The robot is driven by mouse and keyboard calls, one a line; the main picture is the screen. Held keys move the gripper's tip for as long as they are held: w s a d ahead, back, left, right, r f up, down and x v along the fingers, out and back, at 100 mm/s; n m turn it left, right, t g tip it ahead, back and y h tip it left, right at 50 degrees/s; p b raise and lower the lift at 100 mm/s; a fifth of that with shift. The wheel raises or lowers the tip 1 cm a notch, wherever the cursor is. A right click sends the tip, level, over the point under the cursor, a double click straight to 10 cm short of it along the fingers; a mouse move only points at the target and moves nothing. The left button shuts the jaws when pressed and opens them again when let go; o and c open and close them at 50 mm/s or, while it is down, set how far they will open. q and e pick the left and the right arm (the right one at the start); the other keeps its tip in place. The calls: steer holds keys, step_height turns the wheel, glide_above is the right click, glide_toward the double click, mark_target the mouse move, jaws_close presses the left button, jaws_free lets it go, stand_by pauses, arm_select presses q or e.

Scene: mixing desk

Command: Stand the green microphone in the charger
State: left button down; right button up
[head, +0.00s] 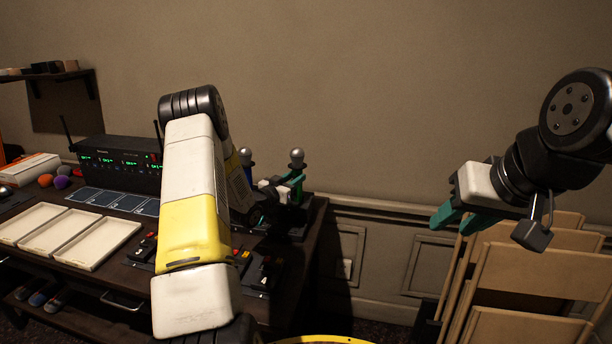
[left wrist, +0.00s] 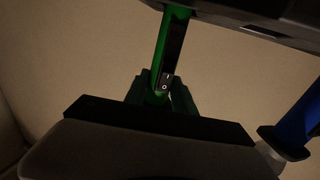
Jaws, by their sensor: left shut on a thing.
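The green microphone (head: 298,172) is upright, with its silver head at the top, at the right end of the desk. My left gripper (head: 288,184) is shut on its handle. In the left wrist view the green handle (left wrist: 163,50) runs between the teal fingers (left wrist: 156,92). I cannot tell whether the microphone's foot is in a slot. A blue microphone (head: 246,158) stands to its left, partly hidden. My right gripper (head: 462,217) is empty, fingers apart, off to the right.
A black receiver (head: 118,160) with antennas stands at the back of the desk (head: 318,215). Pale trays (head: 100,243) lie at the left. Control boxes (head: 262,272) with coloured buttons sit near my left arm. Wooden folding chairs (head: 520,290) stand below my right gripper.

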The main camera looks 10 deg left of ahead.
arm_select(q)
steer(key=shift+f, duration=0.6)
stand_by(0.5)
steer(key=shift+c, duration=1.8)
jaws_free()
steer(key=r+v, duration=0.1)
steer(key=v, duration=0.9)
